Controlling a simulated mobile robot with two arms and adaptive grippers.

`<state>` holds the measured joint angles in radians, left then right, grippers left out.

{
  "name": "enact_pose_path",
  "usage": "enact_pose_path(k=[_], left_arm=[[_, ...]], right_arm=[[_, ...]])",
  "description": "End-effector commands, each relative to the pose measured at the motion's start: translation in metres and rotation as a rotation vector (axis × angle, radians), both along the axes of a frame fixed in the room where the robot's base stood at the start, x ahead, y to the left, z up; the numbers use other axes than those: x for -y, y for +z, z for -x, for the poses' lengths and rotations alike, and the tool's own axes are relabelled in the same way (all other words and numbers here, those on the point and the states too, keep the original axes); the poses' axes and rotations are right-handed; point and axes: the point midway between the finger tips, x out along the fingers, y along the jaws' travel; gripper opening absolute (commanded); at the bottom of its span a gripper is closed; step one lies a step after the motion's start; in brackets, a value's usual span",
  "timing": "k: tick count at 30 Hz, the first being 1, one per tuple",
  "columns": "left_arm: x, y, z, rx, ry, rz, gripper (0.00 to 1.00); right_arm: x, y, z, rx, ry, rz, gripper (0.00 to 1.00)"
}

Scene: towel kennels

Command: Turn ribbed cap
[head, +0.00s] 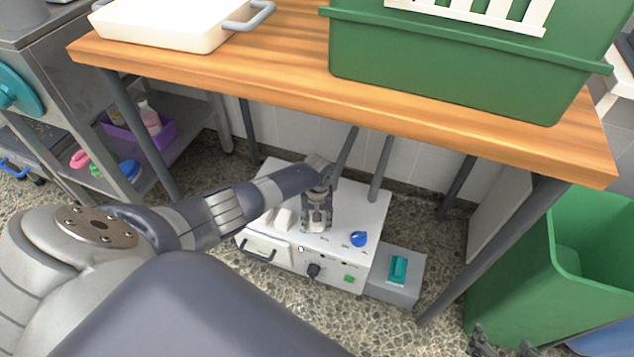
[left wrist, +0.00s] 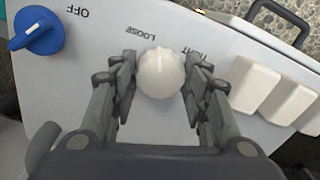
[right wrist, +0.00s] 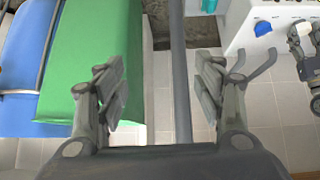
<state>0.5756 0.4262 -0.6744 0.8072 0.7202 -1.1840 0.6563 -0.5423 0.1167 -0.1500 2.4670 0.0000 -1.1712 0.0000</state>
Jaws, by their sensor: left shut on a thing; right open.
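The ribbed cap (left wrist: 160,73) is a white round knob on top of a white box-shaped machine (head: 345,210). The words LOOSE and what looks like TIGHT are printed beside it. My left gripper (head: 317,218) reaches down under the table and is shut on the cap, with one finger on each side of it in the left wrist view. In the head view the cap is mostly hidden by the fingers. My right gripper (right wrist: 162,88) is open and empty, away from the machine; only its tips show at the bottom right of the head view.
A blue knob (head: 358,238) and white blocks (left wrist: 255,85) flank the cap. A grey box with a teal switch (head: 398,268) stands beside the machine. The wooden table (head: 250,65) and its legs stand above and around. A green bin (head: 560,270) is at right.

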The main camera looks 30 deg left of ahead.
Motion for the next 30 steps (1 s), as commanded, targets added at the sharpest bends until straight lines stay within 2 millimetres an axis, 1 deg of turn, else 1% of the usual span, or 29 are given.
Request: enact_pose_path(k=[11,14,21,30], left_arm=[[0.000,0.000,0.002,-0.003,-0.127,0.001,0.19],[0.001,0.000,0.002,-0.003,-0.200,0.002,0.19],[0.000,-0.001,0.002,-0.003,-0.431,0.002,0.19],[0.000,-0.001,0.002,-0.004,-0.716,0.002,0.19]], right_arm=[[0.009,-0.013,0.024,-0.123,-0.010,0.027,0.62],[0.011,-0.016,0.032,-0.158,-0.013,0.035,0.62],[0.016,-0.022,0.047,-0.229,-0.018,0.049,0.62],[0.019,-0.026,0.056,-0.271,-0.022,0.057,0.62]])
